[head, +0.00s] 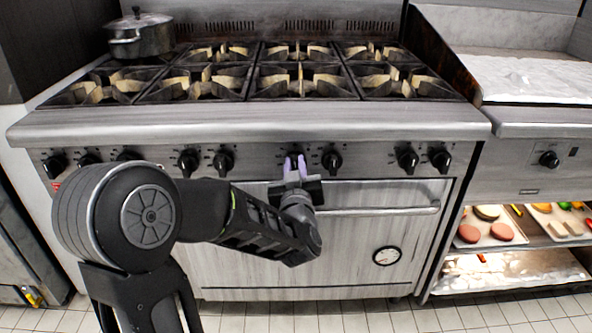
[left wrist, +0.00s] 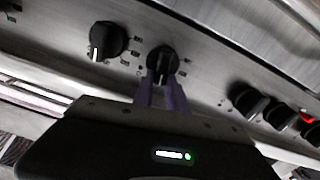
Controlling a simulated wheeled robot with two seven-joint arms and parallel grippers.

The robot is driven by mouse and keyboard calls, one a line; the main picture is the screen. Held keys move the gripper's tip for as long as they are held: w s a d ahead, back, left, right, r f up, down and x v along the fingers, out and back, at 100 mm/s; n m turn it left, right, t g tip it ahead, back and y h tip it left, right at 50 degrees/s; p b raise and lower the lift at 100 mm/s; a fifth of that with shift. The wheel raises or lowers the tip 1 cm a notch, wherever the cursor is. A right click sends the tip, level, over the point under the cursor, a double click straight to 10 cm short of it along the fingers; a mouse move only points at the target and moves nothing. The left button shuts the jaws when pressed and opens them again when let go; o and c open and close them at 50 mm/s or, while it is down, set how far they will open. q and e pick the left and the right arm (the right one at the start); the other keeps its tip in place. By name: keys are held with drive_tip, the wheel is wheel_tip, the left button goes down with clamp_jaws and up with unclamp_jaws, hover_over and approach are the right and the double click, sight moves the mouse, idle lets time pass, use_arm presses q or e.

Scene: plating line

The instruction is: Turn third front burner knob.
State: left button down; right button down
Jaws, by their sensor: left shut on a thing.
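A row of black burner knobs runs along the steel front panel (head: 260,152) of the range, below the cooktop. My left gripper (head: 295,164), with purple fingertips, reaches up to the panel from below. It is shut on a black knob (left wrist: 162,60) near the middle of the row, with a finger on each side of it. In the head view the fingers mostly hide that knob. A neighbouring knob (head: 331,161) stands free just to the right; in the left wrist view a free knob (left wrist: 107,41) is to the left, its white mark pointing down. My right gripper is not in view.
The oven door handle (head: 385,210) sticks out below the panel, close to my left gripper. A lidded pot (head: 140,36) stands on the back left burner. A griddle unit with its own knob (head: 549,159) and food trays below is at right.

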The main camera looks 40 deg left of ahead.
use_arm(q)
drive_tip(key=n+b, duration=0.6)
drive_tip(key=n, duration=0.1)
drive_tip(key=shift+s+a+f, duration=0.35)
drive_tip(key=shift+a, duration=0.05)
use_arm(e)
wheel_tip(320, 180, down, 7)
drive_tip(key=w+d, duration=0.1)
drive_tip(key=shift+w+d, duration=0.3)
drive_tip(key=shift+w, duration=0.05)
use_arm(q)
drive_tip(key=c, duration=1.3)
unclamp_jaws()
drive_tip(key=shift+c, duration=0.2)
drive_tip(key=shift+r, duration=0.1)
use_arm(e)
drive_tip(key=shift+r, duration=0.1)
